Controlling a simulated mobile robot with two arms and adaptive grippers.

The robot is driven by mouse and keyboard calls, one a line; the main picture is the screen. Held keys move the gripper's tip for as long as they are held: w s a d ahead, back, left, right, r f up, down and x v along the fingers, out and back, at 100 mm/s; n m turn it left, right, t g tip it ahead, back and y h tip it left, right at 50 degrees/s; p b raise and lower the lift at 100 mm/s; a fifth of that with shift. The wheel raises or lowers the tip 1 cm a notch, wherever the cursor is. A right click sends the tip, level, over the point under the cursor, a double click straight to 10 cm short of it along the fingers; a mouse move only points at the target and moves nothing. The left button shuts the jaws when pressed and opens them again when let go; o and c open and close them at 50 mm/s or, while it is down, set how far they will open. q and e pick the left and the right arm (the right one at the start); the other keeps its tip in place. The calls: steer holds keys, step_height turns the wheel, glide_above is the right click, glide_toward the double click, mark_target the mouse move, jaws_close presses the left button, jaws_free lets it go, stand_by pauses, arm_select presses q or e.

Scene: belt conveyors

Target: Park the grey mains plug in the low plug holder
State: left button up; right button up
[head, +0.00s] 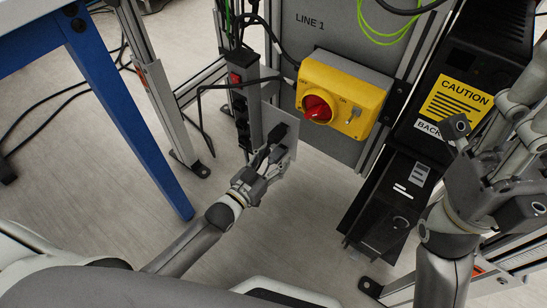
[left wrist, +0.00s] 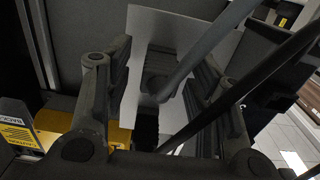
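The grey mains plug (left wrist: 158,84) shows in the left wrist view between my left gripper's fingers, against a pale plate. A grey cord runs from it to the upper right. The plate (left wrist: 135,25) also has a dark opening (left wrist: 147,128) beside the plug; in the head view the plate (head: 291,123) stands right of the socket strip. My left gripper (head: 264,160) is at the plate, its fingers apart on both sides of the plug with gaps visible. The lower holder is hidden behind plug and gripper, so I cannot tell how deep the plug sits. My right gripper (head: 490,165) is open and empty.
A black socket strip (head: 240,105) stands left of the plate. A yellow switch box (head: 345,95) with a red knob is above right. A dark cord (left wrist: 260,85) crosses the left wrist view. A blue table leg (head: 130,120) stands left. A black caution-labelled unit (head: 400,190) stands right.

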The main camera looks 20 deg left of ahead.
arm_select(q)
steer(key=shift+s, duration=0.1)
steer(key=v, duration=1.2)
steer(key=shift+r, duration=0.15)
